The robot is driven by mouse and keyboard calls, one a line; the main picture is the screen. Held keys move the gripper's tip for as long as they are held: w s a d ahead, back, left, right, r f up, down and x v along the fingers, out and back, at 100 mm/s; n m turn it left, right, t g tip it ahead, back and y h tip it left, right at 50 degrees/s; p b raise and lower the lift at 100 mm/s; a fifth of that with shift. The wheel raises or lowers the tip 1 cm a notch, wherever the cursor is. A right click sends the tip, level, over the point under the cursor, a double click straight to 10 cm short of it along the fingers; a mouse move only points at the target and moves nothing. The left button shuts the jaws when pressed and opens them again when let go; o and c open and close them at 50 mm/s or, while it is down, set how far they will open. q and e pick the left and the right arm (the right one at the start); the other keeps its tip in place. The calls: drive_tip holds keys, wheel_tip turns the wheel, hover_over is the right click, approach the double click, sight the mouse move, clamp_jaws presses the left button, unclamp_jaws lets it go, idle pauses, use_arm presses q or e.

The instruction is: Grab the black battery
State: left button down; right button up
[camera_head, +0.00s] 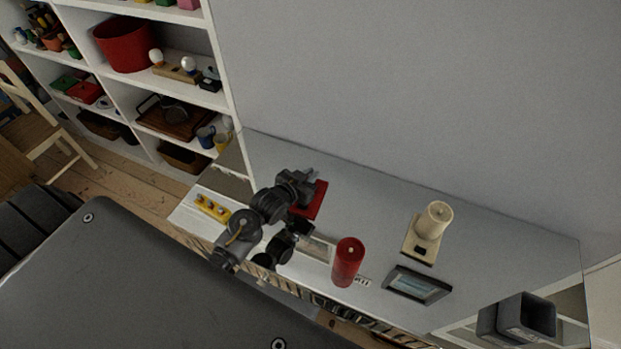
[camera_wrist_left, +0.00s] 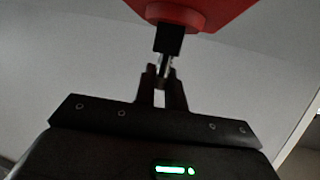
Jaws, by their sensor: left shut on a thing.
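My left gripper (camera_head: 306,178) is over the white shelf top, by a flat red thing (camera_head: 317,202). In the left wrist view my left gripper (camera_wrist_left: 162,76) is shut on a small dark piece with a metallic end, which looks like the black battery (camera_wrist_left: 168,40). The red thing (camera_wrist_left: 195,10) shows just beyond the battery at the top of that view; I cannot tell whether they touch. In the head view the battery cannot be made out behind the gripper. My right gripper is not in view.
A red cylinder (camera_head: 347,262), a dark picture frame (camera_head: 417,285) and a cream device (camera_head: 428,232) stand to the right on the shelf top. A grey container (camera_head: 518,318) is at far right. A yellow block with knobs (camera_head: 212,207) lies left. A wall rises behind.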

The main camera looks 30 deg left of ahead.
use_arm(q)
drive_tip(key=s+r+b, duration=0.3)
drive_tip(key=s+r, duration=0.8)
drive_tip(key=s, duration=0.3)
drive_tip(key=shift+d+r, duration=0.4)
